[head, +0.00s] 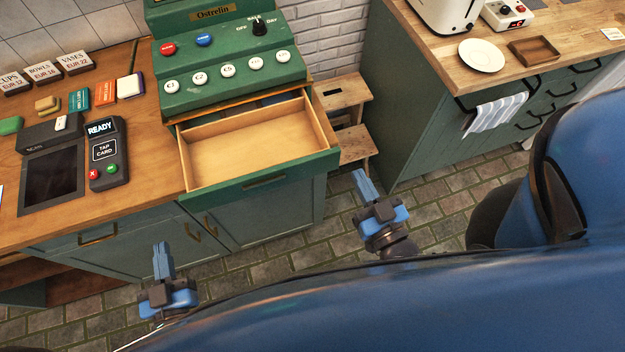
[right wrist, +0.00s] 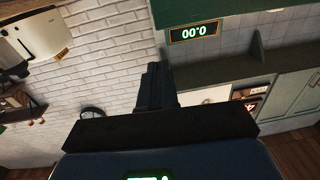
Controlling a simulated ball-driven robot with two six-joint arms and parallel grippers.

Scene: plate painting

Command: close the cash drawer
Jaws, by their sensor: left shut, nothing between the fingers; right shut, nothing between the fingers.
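The cash drawer (head: 262,173) is pulled out of the green cash register (head: 215,70) at the back of the counter. My left gripper (head: 161,247) is shut and empty, low in front of the counter, left of and apart from the drawer. My right gripper (head: 362,173) is shut and empty, just right of the drawer front and apart from it. In the right wrist view my right gripper (right wrist: 154,66) points up in front of a white brick wall, and no drawer shows there.
A card reader (head: 106,153) and a dark screen (head: 52,178) lie on the counter left of the drawer. A wooden step stool (head: 345,92) stands right of the register. Another counter (head: 425,120) with a plate (head: 481,56) is further right. Tiled floor lies between.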

